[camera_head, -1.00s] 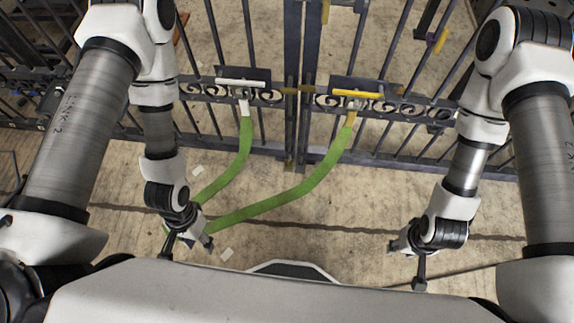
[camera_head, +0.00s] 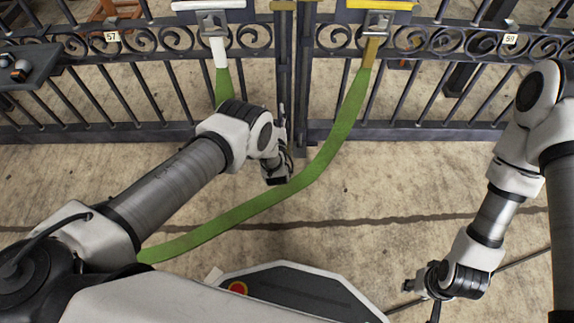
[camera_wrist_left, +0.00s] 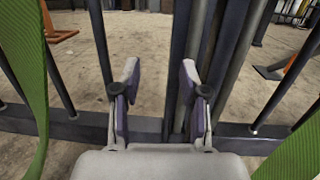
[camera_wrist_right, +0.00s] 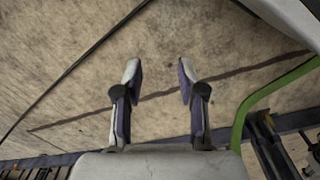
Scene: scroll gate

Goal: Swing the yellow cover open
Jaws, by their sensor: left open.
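The yellow cover (camera_head: 380,4) is at the top edge of the head view, partly cut off, above a latch plate on the gate's right leaf. A yellow end piece (camera_head: 371,52) hangs below it, joined to a green strap (camera_head: 330,150). My left gripper (camera_wrist_left: 159,70) is open and empty, pointing at the dark posts where the leaves meet. It is low and left of the yellow cover, and its fingers are hard to make out in the head view. My right gripper (camera_wrist_right: 158,70) is open and empty over bare floor, far from the gate.
The green strap loops near my left arm. A dark shelf (camera_head: 30,66) is at left.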

